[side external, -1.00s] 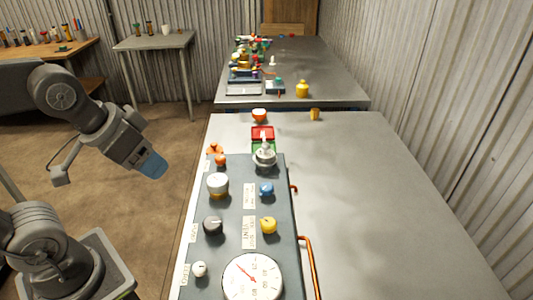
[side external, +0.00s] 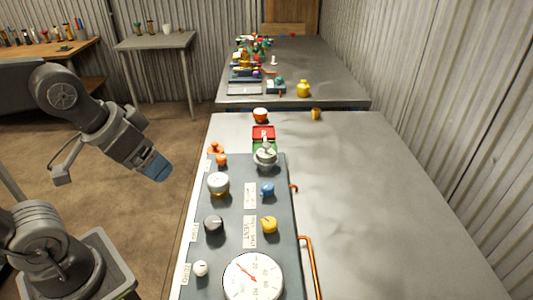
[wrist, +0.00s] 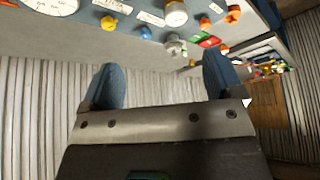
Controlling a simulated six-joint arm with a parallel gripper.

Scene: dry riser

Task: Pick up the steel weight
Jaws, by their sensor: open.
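A silver knobbed metal piece (side external: 265,158), which looks like the steel weight, stands at the far end of the grey panel (side external: 243,210). It also shows in the wrist view (wrist: 174,45), beyond the fingers. A second silver, round-topped cylinder (side external: 218,183) with a gold base is nearer on the panel, so I cannot be fully sure which is the weight. My gripper (side external: 156,166) has blue fingers and hangs left of the table, apart from the panel. In the wrist view its two fingers (wrist: 160,62) are spread, with nothing between them.
Blue (side external: 267,189) and yellow (side external: 269,225) knobs, a dial gauge (side external: 253,277) and an orange pipe (side external: 307,265) crowd the panel. Red and green blocks (side external: 264,132) sit behind the silver piece. The grey table (side external: 375,200) is clear on the right.

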